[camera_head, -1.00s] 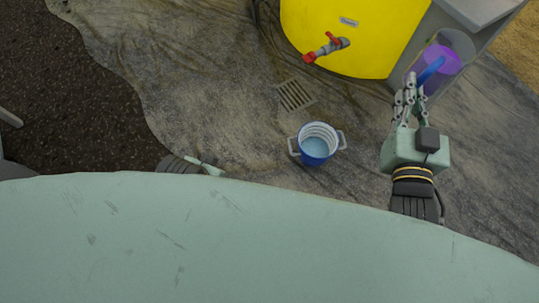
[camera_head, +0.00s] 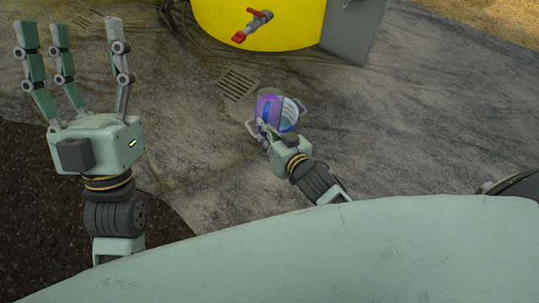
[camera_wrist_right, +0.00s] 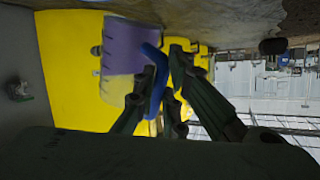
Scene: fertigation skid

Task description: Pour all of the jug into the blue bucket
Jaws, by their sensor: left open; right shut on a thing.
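The clear jug (camera_head: 268,106) holds purple liquid and has a blue handle. In the head view it overlaps the left part of the blue bucket (camera_head: 291,113), which stands on the ground with its pale inside partly hidden. In the right wrist view the jug (camera_wrist_right: 125,58) looks close to upright, with the picture upside down, and purple fills much of it. No stream of liquid shows. My right gripper (camera_head: 266,130) is shut on the jug's blue handle (camera_wrist_right: 155,78). My left gripper (camera_head: 75,40) is open and empty, raised at the left, well away from the bucket.
A yellow tank (camera_head: 290,22) with a red-handled tap (camera_head: 254,24) stands behind the bucket. A grey cabinet (camera_head: 353,35) is beside it. A floor drain grate (camera_head: 238,84) lies left of the bucket.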

